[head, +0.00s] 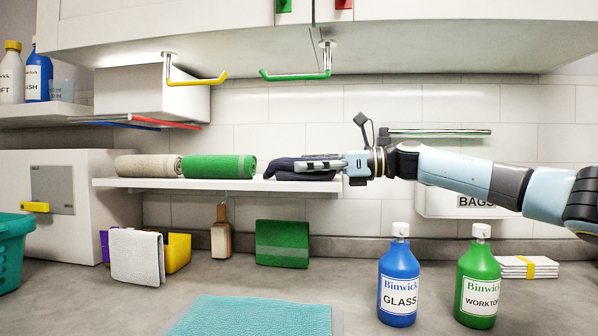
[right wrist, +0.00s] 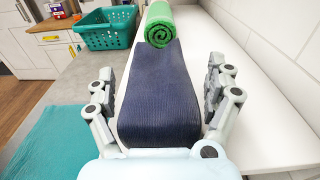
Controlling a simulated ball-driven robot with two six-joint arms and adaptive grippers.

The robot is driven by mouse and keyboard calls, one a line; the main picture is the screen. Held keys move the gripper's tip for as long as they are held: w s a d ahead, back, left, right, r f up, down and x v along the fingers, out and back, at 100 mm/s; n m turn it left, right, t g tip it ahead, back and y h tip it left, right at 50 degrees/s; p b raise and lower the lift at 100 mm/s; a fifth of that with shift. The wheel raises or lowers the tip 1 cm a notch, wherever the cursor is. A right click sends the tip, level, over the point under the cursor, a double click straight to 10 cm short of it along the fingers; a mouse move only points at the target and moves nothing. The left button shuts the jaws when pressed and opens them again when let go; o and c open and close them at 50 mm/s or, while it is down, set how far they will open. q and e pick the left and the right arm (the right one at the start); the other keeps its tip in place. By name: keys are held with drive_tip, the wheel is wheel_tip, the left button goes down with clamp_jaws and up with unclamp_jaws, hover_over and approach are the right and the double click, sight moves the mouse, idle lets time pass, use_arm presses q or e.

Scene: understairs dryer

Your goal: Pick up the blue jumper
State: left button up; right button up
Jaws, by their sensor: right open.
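The blue jumper (head: 283,170) is a dark navy folded bundle on the right end of the white wall shelf (head: 232,185). In the right wrist view the jumper (right wrist: 160,95) lies lengthwise between the fingers of my right gripper (right wrist: 163,100). In the head view my right gripper (head: 312,165) reaches in from the right at shelf height and hides part of the jumper. My left gripper is not in view.
A green rolled towel (head: 220,167) and a beige roll (head: 148,166) sit left of the jumper on the shelf. Yellow (head: 197,80) and green (head: 295,74) hooks hang above. Blue (head: 399,280) and green (head: 477,282) bottles stand on the worktop below my right arm.

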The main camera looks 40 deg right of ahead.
drive_tip(key=c, duration=1.3)
drive_tip(key=shift+o, duration=0.2)
